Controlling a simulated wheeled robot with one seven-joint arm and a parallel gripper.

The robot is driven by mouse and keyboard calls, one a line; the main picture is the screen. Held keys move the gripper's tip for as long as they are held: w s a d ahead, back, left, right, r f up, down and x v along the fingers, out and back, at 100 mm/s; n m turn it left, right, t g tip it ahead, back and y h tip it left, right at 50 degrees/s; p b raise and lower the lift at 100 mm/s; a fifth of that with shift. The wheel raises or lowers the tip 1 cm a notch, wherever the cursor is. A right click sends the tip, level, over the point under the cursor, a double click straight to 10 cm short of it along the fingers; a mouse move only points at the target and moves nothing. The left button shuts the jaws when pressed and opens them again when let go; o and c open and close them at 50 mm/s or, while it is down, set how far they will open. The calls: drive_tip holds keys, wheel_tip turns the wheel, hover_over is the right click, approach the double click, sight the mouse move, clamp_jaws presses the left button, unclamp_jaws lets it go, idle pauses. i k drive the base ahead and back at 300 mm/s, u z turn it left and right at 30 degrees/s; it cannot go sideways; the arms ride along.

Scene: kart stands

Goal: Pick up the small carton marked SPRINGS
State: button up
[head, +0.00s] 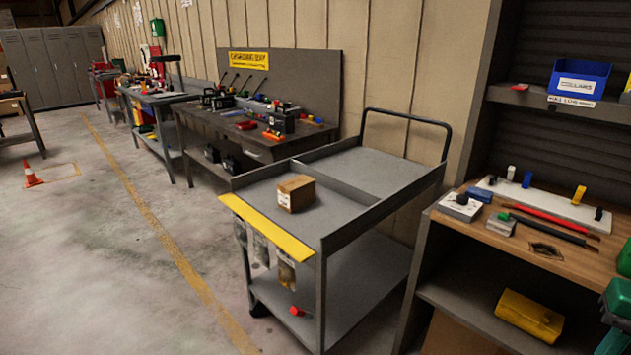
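A small brown carton (298,195) with a white label sits on the upper shelf of the grey cart (375,168), near its yellow front edge. The print on its label is too small to read, so I cannot tell whether it says SPRINGS. Two small pale boxes, one larger (460,207) and one smaller (501,224), lie on the wooden bench at the right; their markings are also unreadable.
The cart has raised side walls and a black handle (408,112). A red item (298,311) lies on its lower shelf. A cluttered workbench (265,148) stands behind it. Open floor (110,260) lies to the left, with an orange cone (32,176).

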sight(294, 195)
drive_tip(key=u, duration=0.35)
drive_tip(key=i, duration=1.8)
drive_tip(key=u, duration=0.5)
